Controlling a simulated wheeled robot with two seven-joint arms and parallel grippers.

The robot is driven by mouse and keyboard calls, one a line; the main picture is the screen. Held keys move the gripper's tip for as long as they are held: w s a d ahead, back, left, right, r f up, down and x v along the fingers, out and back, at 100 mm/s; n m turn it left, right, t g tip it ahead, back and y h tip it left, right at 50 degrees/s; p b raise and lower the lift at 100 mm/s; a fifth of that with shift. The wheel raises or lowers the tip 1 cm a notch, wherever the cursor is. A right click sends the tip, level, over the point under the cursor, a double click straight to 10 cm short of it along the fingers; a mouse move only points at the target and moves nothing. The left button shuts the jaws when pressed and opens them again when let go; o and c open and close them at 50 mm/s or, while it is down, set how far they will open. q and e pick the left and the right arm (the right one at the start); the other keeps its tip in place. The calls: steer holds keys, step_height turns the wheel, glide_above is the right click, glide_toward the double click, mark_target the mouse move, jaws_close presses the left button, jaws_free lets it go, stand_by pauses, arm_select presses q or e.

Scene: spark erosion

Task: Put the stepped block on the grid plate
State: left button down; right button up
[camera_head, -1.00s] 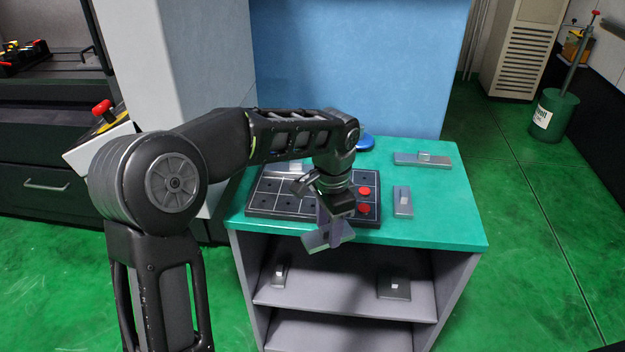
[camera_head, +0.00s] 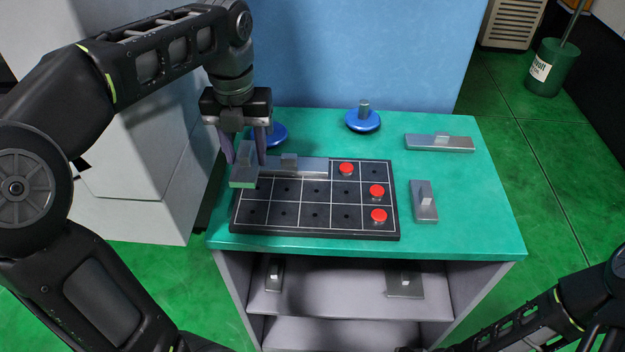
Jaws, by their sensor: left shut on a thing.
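My left gripper (camera_head: 244,154) is shut on the stepped block (camera_head: 243,178), a small grey piece with a raised step between the fingers. The block is at the back left corner of the grid plate (camera_head: 301,233). I cannot tell whether it touches the plate or hangs just above it. The grid plate is black with white lines and small holes, and lies on the teal table top. A long grey bar with a knob (camera_head: 310,167) lies along its back row, right of the held block. My right gripper is not in view; part of my right arm shows at bottom right.
Three red buttons, one of them at the front right (camera_head: 378,215), sit on the plate. Blue knobbed discs (camera_head: 363,121) stand behind it. Grey blocks lie to the right (camera_head: 424,205) and back right (camera_head: 440,144). More pieces (camera_head: 404,286) lie on the shelf below. The table's front right is clear.

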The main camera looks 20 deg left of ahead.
arm_select(q)
steer(key=shift+s+r, duration=0.1)
steer(key=b, duration=0.5)
glide_above(255, 200)
step_height(255, 200, down, 6)
steer(key=shift+r, duration=0.25)
steer(key=shift+f, duration=0.4)
steer(key=shift+f+b, duration=0.5)
steer(key=shift+f, duration=1.35)
steer(key=shift+f, duration=0.2)
steer(key=c, duration=0.8)
jaws_free()
steer(key=shift+o, duration=0.2)
